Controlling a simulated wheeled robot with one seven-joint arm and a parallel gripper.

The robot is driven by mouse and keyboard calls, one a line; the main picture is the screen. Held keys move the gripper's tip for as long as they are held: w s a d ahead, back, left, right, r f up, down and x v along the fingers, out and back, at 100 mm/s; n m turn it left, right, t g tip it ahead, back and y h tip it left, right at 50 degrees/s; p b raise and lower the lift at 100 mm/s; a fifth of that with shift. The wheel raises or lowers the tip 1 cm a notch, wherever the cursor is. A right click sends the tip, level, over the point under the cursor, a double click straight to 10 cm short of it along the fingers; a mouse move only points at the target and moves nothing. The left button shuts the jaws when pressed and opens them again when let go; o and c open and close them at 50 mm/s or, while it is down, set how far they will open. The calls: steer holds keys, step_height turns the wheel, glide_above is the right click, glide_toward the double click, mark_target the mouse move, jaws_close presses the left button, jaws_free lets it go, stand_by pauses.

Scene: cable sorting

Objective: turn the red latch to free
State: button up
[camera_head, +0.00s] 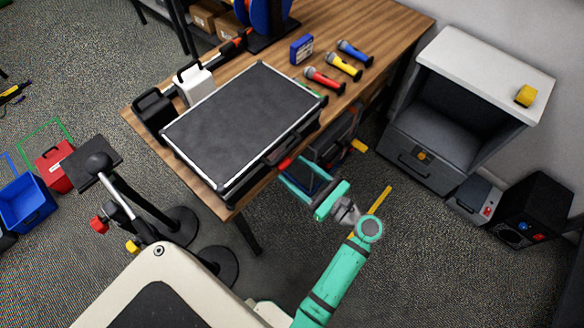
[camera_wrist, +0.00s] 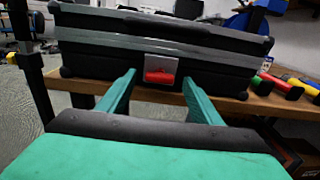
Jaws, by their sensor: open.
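The red latch (camera_wrist: 160,77) sits in a grey plate on the front of the black case and lies horizontal in the wrist view. In the head view the red latch (camera_head: 285,164) shows as a small red spot at the case's front edge. The black case (camera_head: 235,120) is closed, with silver edges, and lies on the wooden table. My gripper (camera_head: 302,172) is open in front of the case's front side. In the wrist view its two green fingers (camera_wrist: 160,92) stand left and right of the latch, apart from it, with nothing between them.
The wooden table (camera_head: 395,30) holds a black box (camera_head: 154,112), a white box (camera_head: 194,83), a blue box (camera_head: 301,49) and three microphones (camera_head: 343,66). A grey cabinet (camera_head: 470,105) stands at the right. A black pole stand (camera_wrist: 32,70) is left of my gripper.

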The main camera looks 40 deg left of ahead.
mark_target(285, 165)
steer(key=shift+w+a, duration=0.1)
steer(key=shift+a, duration=1)
steer(key=c, duration=1.1)
steer(key=shift+o, duration=0.2)
